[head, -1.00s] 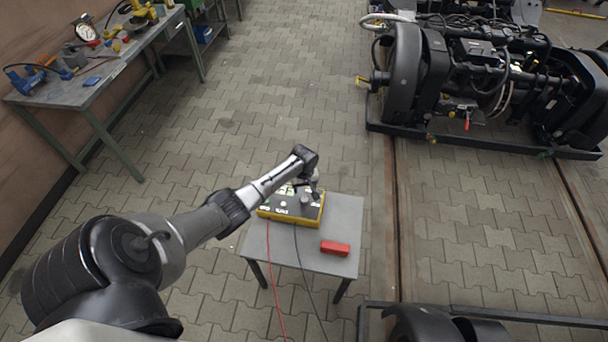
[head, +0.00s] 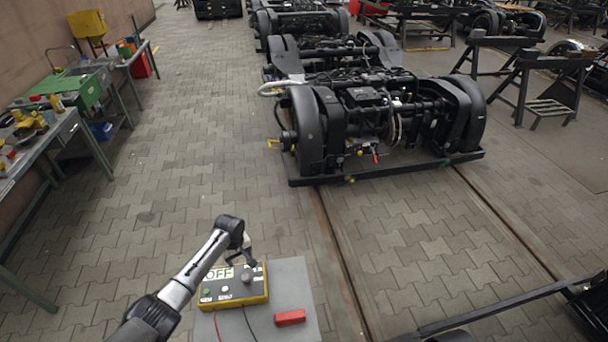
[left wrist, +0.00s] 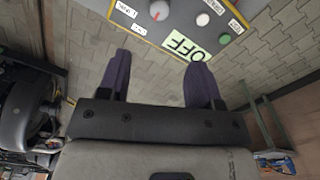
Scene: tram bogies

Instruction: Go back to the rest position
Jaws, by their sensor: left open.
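My left gripper (head: 250,256) is at the back edge of the yellow-edged control box (head: 234,292) in the head view. In the left wrist view its two dark fingers (left wrist: 158,75) are spread apart with nothing between them. The box has a grey top with a knob (head: 246,278), buttons and an "OFF" label (head: 218,273). The box and its OFF label (left wrist: 183,46) also show at the top of the left wrist view. I cannot tell whether the gripper touches the box. My right gripper is not in view.
The box stands on a small grey table (head: 290,272) beside a red block (head: 290,317). A black bogie (head: 380,115) stands on rails behind. Workbenches (head: 60,135) line the left wall. The paved floor between is clear.

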